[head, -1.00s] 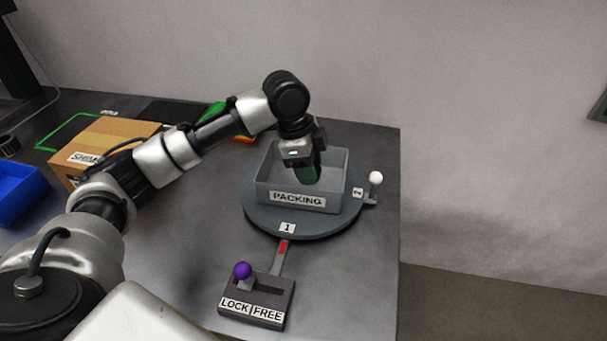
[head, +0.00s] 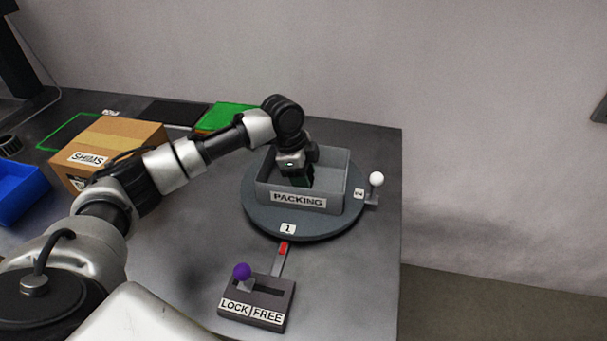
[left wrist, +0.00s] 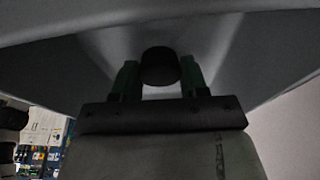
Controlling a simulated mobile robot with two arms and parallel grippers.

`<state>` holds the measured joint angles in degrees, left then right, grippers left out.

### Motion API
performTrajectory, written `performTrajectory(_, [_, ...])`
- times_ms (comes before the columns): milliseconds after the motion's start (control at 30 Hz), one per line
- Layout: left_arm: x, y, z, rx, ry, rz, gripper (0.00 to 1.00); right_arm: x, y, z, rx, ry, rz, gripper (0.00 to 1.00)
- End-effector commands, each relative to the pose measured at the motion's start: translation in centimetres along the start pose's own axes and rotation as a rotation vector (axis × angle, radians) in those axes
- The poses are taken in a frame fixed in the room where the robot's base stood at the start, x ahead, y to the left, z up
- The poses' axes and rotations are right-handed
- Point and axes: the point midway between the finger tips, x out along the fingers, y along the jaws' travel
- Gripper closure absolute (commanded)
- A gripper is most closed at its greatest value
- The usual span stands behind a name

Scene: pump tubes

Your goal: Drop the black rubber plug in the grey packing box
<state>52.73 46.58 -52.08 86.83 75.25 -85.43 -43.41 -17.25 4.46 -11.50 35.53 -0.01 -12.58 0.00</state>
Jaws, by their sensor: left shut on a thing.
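The grey packing box (head: 333,203), labelled PACKING, sits on a round grey turntable (head: 262,224). My left gripper (head: 297,183) reaches down inside the box, its fingers partly hidden by the front wall. In the left wrist view the gripper (left wrist: 159,75) is shut on the black rubber plug (left wrist: 159,66), a dark round shape between two green fingers. The plug cannot be made out in the head view. My right gripper is not in view.
A lever with a purple knob (head: 242,271) stands in front of the turntable on a LOCK/FREE base (head: 257,303). A white knob (head: 376,179) is at the turntable's right. A cardboard SHIMS box (head: 128,138) and blue bin (head: 18,190) are at left.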

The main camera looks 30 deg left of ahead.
Motion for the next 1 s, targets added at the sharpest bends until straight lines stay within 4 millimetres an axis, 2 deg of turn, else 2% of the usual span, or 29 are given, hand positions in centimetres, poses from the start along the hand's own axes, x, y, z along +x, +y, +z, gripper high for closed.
performTrajectory(33, [0.1,0.0,0.0,0.000,0.000,0.002,0.79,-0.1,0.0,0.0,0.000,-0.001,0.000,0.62])
performTrajectory(67, [0.2,0.0,0.0,0.000,0.000,0.001,0.53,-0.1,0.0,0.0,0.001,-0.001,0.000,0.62])
performTrajectory(200, [0.2,0.0,0.0,0.000,0.000,0.001,0.32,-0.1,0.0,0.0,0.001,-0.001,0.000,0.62])
performTrajectory(567, [-0.3,0.0,0.0,-0.001,0.000,-0.001,0.30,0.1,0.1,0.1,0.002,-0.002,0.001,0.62])
performTrajectory(667, [-1.5,0.0,0.0,-0.001,-0.001,-0.001,0.30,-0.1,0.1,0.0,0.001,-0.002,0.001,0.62])
performTrajectory(1000, [-8.7,-0.1,-0.1,-0.001,0.001,-0.003,0.30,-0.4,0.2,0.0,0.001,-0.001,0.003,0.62])
